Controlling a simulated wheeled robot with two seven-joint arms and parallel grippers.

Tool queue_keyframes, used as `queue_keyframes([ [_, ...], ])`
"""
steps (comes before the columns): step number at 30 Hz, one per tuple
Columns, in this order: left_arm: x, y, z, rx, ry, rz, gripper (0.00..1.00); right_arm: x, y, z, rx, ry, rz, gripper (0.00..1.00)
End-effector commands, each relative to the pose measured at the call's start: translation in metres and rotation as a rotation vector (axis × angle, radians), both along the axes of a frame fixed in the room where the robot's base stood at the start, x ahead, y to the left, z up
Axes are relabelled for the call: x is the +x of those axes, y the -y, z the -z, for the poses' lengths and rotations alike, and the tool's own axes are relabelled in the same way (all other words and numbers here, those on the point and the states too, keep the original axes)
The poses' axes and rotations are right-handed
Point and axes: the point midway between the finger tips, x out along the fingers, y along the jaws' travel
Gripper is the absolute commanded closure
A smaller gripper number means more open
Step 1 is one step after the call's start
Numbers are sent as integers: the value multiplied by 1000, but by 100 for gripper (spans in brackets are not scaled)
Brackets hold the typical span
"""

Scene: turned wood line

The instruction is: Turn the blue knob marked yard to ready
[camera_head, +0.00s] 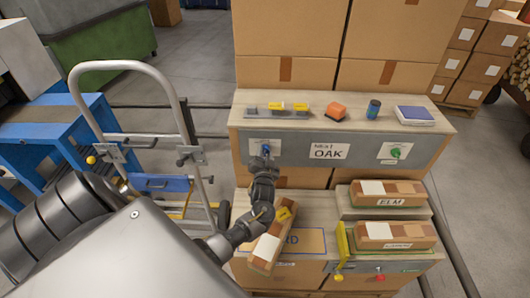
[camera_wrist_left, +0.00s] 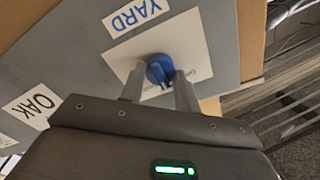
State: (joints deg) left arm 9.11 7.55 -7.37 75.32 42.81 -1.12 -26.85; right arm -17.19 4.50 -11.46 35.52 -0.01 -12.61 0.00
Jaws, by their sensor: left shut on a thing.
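The blue knob (camera_wrist_left: 159,68) sits on a white plate (camera_wrist_left: 118,66) on a grey panel, beside a label reading YARD (camera_wrist_left: 138,16). In the head view the knob (camera_head: 266,147) is at the left part of the grey panel, mostly behind my gripper. My left gripper (camera_head: 266,157) reaches up to it from below. In the left wrist view the fingers (camera_wrist_left: 160,88) stand on either side of the knob, shut on it. The small print on the plate is too small to read. My right gripper is not in view.
A green knob (camera_head: 396,152) sits at the right of the same panel, past an OAK card (camera_head: 326,151). A hand truck (camera_head: 183,150) stands at left.

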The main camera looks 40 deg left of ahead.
Motion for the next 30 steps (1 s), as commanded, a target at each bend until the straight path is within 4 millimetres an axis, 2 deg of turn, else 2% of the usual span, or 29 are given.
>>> queue_keyframes([
  [15, 1, 0, -1, 16, -10, 1, 91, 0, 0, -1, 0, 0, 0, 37],
  [16, 1, 0, -1, 16, -10, 1, 64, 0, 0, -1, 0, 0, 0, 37],
  [20, 0, 0, 0, 16, -10, 1, 47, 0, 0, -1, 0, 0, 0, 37],
  [30, -2, 2, 1, 14, -11, 1, 46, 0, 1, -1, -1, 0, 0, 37],
])
